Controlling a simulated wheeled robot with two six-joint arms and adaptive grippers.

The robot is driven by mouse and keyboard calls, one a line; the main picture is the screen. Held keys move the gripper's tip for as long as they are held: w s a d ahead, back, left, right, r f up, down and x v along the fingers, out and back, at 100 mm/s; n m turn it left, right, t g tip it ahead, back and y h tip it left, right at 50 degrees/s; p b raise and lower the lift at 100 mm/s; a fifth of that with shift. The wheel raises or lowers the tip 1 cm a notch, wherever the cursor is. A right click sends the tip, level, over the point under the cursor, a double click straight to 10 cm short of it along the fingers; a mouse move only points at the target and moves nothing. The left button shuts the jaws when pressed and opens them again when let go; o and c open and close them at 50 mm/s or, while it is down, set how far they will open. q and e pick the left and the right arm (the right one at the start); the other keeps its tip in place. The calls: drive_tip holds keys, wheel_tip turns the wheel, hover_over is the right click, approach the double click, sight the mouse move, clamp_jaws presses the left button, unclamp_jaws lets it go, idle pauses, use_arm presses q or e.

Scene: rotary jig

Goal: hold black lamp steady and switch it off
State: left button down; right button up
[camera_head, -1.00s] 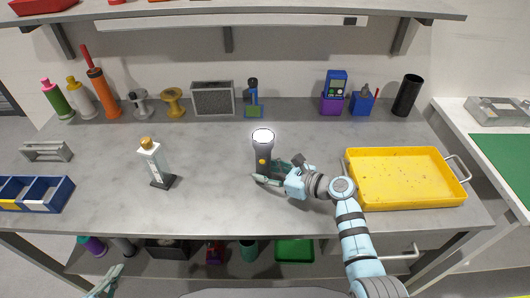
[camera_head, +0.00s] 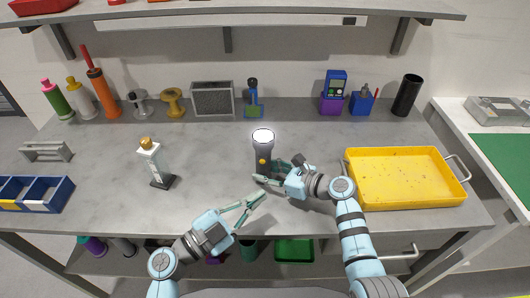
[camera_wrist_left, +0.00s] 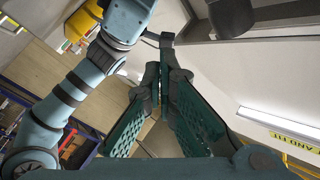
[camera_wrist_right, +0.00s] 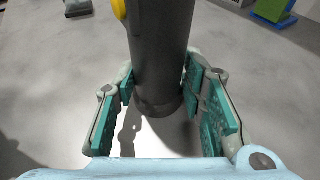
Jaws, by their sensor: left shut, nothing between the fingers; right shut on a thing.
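The black lamp (camera_head: 263,158) is a flashlight standing upright near the middle of the bench. Its lens on top glows white and a yellow button (camera_head: 263,161) sits on the side of its body. My right gripper (camera_head: 268,173) is shut on the lower part of the lamp from the right. In the right wrist view the lamp's dark body (camera_wrist_right: 160,50) stands between the two fingers. My left gripper (camera_head: 253,200) is shut and empty, in front of the lamp and lower in the head view. Its fingers meet at the tips in the left wrist view (camera_wrist_left: 160,75).
A yellow tray (camera_head: 350,185) lies right of my right arm. The bench between bottle and lamp is clear.

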sight(259, 170)
use_arm(q)
drive_tip(key=w, duration=0.7)
drive_tip(key=shift+w+d, duration=0.35)
drive_tip(key=shift+d, duration=0.05)
drive_tip(key=shift+w+f, duration=0.1)
idle(0.7)
drive_tip(key=shift+w, duration=0.3)
drive_tip(key=shift+w, duration=0.25)
idle(0.3)
drive_tip(key=shift+s, duration=0.7)
drive_tip(key=shift+s, duration=0.1)
drive_tip(key=s, duration=0.5)
drive_tip(key=shift+s+a, duration=0.4)
